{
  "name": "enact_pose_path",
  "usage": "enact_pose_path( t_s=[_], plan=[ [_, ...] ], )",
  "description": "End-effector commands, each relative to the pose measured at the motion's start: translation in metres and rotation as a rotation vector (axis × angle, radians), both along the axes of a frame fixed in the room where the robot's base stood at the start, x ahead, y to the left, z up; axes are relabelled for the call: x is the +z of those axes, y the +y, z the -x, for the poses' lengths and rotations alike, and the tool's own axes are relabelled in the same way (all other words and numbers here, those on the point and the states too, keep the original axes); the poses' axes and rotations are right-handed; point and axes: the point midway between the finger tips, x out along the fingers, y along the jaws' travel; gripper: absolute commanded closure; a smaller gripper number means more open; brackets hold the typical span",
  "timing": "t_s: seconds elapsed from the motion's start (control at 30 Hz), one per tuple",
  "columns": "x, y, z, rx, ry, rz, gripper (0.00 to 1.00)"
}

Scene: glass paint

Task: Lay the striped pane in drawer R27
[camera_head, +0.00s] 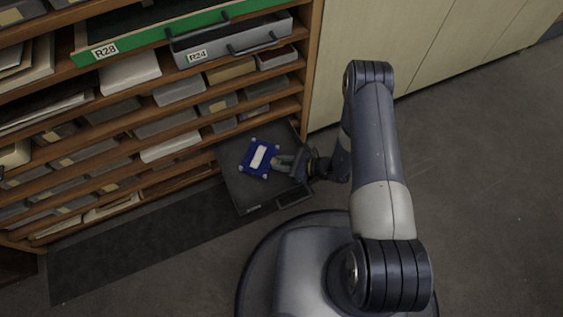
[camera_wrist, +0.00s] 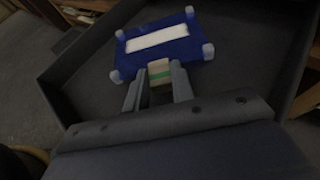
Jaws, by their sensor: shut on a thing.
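The striped pane (camera_head: 249,165) is a blue slab with one broad white band and pale pads at its corners. It also shows in the wrist view (camera_wrist: 188,50). My gripper (camera_head: 280,162) is shut on a small tan and green tab at the pane's near edge, seen between the fingers in the wrist view (camera_wrist: 159,82). The pane is over the floor of a low, open dark grey drawer (camera_head: 240,193), within its walls. I cannot tell whether it touches the drawer floor. The drawer's front label (camera_head: 253,208) is too small to read.
Above, a green drawer marked R28 (camera_head: 150,42) and a grey drawer marked R24 (camera_head: 255,42) stand pulled out from the wooden shelving. The shelves (camera_head: 160,125) hold several boxes. Pale cabinet doors (camera_head: 390,35) are to the right. Open floor (camera_head: 490,180) lies at right.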

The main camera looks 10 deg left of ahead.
Motion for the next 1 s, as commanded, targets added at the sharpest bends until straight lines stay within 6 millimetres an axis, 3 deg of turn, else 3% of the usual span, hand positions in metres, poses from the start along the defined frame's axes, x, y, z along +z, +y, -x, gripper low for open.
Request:
enact_pose_path(
  t_s=[0.17, 0.2, 0.43, 0.73, 0.93, 1.0],
  plan=[
    [-0.002, 0.000, 0.000, 0.000, 0.000, -0.001, 1.00],
    [-0.002, 0.000, 0.000, 0.000, 0.000, 0.000, 0.74],
    [-0.002, 0.000, 0.000, 0.000, 0.000, 0.000, 0.55],
    [0.000, 0.000, 0.000, 0.000, 0.000, 0.000, 0.55],
    [0.015, 0.000, 0.000, 0.000, 0.001, 0.000, 0.55],
    [0.018, -0.014, 0.002, -0.008, 0.001, 0.001, 0.55]
  ],
)
